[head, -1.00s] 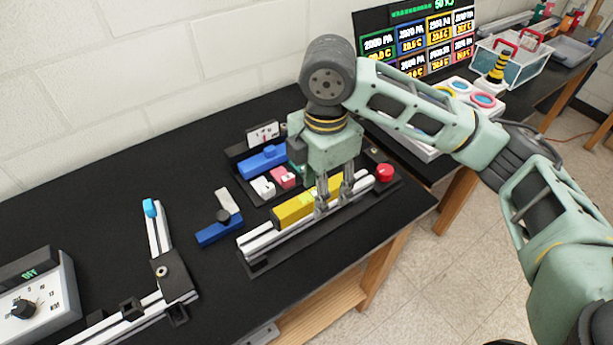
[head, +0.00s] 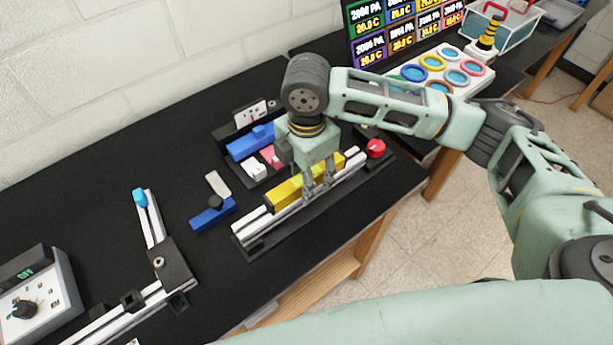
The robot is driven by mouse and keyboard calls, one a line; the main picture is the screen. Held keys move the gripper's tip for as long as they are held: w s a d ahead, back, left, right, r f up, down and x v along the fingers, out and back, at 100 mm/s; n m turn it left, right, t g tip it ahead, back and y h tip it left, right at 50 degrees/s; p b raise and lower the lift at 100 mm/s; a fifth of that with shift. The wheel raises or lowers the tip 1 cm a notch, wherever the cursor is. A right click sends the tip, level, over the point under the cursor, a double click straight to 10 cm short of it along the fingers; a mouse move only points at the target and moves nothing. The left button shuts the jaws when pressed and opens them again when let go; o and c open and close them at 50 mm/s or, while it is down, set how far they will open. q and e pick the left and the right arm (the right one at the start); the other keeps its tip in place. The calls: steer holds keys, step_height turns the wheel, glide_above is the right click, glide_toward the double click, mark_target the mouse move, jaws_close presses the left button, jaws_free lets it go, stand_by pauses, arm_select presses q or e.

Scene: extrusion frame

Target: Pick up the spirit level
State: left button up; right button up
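The spirit level, a yellow bar (head: 284,194) with a greenish vial, lies along a silver extrusion rail on a black base. My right gripper (head: 318,192) points down over the bar's right half. Its two grey fingers stand apart, with yellow showing between them, and both tips overlap the bar's near side and the rail. I cannot make out contact between the fingers and the bar. The fingers hide part of the bar. My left gripper is out of view.
A red button (head: 375,148) stands at the rail's right end. Behind lies a tray with a blue block (head: 250,142) and small white and pink pieces. A blue-and-grey tool (head: 213,214) lies left, beside an L-shaped rail (head: 150,225) and a control box (head: 38,300).

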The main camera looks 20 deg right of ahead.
steer(key=shift+c, duration=0.5)
steer(key=c, duration=0.7)
jaws_close()
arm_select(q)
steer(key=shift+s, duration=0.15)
arm_select(e)
steer(key=shift+r, duration=0.1)
